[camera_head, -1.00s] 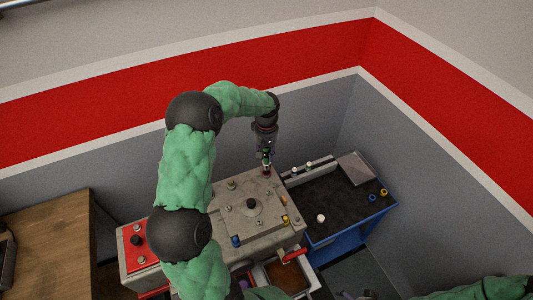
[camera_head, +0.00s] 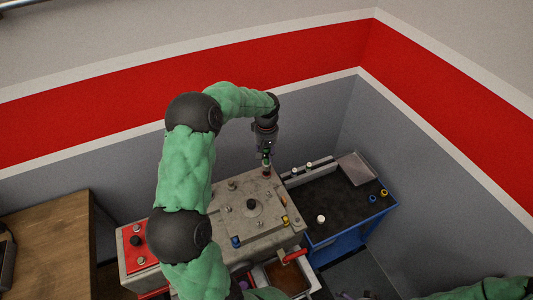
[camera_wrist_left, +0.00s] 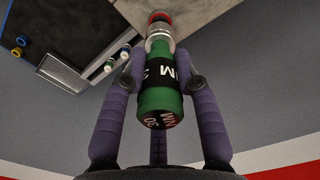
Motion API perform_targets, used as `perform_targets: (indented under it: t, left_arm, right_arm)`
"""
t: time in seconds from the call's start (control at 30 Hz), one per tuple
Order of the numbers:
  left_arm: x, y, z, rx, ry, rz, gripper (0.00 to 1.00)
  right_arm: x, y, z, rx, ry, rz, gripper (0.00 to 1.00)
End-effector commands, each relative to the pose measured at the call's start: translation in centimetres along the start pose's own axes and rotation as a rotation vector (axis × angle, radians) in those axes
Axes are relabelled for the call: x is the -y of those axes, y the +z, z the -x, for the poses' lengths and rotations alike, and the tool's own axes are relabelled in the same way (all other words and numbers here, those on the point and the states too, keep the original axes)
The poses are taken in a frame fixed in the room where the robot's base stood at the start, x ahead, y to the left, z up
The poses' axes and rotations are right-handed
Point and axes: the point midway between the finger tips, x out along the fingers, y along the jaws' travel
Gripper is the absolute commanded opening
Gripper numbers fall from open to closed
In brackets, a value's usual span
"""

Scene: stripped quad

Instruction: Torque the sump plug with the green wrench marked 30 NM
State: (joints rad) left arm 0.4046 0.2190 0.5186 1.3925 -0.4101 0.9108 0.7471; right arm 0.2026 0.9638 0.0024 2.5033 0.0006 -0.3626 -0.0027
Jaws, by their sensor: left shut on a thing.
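The green wrench (camera_wrist_left: 160,98) is a green cylinder with a black band; white letters reading "NM" and "30" show on it in the left wrist view. My left gripper (camera_head: 266,152) is shut on it above the back corner of the grey metal block (camera_head: 225,208). The wrench (camera_head: 267,161) stands roughly upright, its silver lower end pointing down. A red-ringed round fitting (camera_wrist_left: 160,17) lies at that lower end. I cannot tell whether it is the sump plug or whether the wrench is seated on it. My right gripper is out of view.
A blue-framed bench (camera_head: 345,205) with a dark top stands right of the block, carrying a rack with white-capped items (camera_head: 309,171), a grey tray (camera_head: 356,168) and small rings. A red panel (camera_head: 138,245) is at left. A wooden table (camera_head: 55,245) stands further left.

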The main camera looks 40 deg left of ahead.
Motion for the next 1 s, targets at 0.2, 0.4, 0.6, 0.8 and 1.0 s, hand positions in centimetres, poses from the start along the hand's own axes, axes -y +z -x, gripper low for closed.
perform_targets:
  t: [0.2, 0.4, 0.6, 0.8, 1.0]
  left_arm:
    - [0.0, 0.0, -0.1, -0.001, 0.001, 0.0, 0.0]
    - [0.0, 0.0, -0.7, -0.001, 0.0, 0.0, 0.0]
    - [0.0, 0.0, -1.3, 0.0, 0.0, 0.0, 0.0]
    - [0.0, 0.0, -1.9, 0.0, 0.0, 0.001, 0.0]
    - [0.0, 0.0, -2.5, 0.0, 0.0, 0.001, 0.0]
  right_arm:
    - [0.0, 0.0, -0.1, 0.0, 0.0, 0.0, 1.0]
    - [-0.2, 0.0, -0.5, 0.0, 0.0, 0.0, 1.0]
    - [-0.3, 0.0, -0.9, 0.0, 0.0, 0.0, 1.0]
    - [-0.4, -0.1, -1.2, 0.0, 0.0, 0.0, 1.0]
    - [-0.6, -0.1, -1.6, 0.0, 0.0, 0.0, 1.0]
